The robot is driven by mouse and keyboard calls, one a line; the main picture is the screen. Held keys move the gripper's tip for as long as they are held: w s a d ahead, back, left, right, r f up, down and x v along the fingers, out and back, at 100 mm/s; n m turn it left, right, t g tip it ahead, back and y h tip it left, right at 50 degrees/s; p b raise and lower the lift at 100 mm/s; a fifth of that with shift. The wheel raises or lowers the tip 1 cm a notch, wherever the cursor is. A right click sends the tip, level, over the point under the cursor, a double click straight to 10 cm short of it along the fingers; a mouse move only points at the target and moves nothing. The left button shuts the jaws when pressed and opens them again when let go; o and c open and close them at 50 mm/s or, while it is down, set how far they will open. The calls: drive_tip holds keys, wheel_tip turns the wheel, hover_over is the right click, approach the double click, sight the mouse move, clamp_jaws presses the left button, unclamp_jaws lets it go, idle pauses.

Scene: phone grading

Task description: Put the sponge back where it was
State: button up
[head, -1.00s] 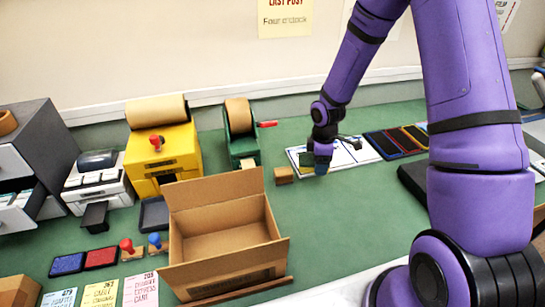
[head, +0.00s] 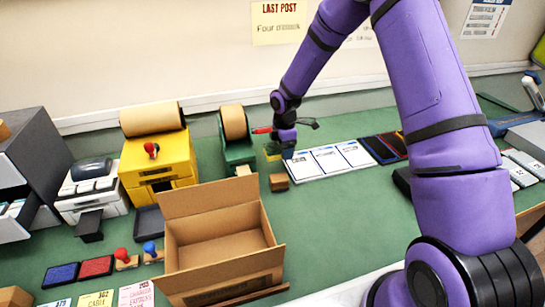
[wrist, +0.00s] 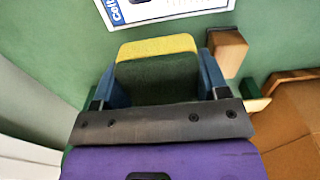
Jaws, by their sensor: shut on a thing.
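The sponge (wrist: 157,47), yellow with a dark green face, sits between the two blue fingers of my gripper (wrist: 158,72) in the wrist view. My gripper is shut on it. In the head view my gripper (head: 284,146) is at the back of the green table, just left of the white card sheet (head: 331,160) and behind a small brown block (head: 279,182). A yellow bit of the sponge (head: 271,151) shows beside the gripper there. I cannot tell whether the sponge touches the table.
An open cardboard box (head: 222,240) stands in front. A green tape dispenser (head: 237,147) with a red handle is close left of my gripper. A yellow roll machine (head: 157,165) stands further left. The green table (head: 340,225) is clear right of the box.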

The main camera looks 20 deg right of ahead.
sight(273, 147)
drive_tip(key=w, duration=0.1)
drive_tip(key=w+a, duration=0.1)
drive_tip(key=w, duration=0.1)
drive_tip(key=w+a, duration=0.1)
drive_tip(key=shift+w+a+f, duration=0.2)
drive_tip(key=shift+w+a, duration=0.05)
drive_tip(key=shift+w, duration=0.1)
wheel_tip(273, 147, down, 2)
drive_tip(key=shift+s+d+f, duration=0.1)
drive_tip(key=shift+f, duration=2.2)
drive_tip(key=shift+f, duration=0.15)
drive_tip(key=o, duration=1)
drive_tip(key=shift+c, duration=0.2)
wheel_tip(273, 147, up, 12)
drive_tip(key=shift+r, duration=0.25)
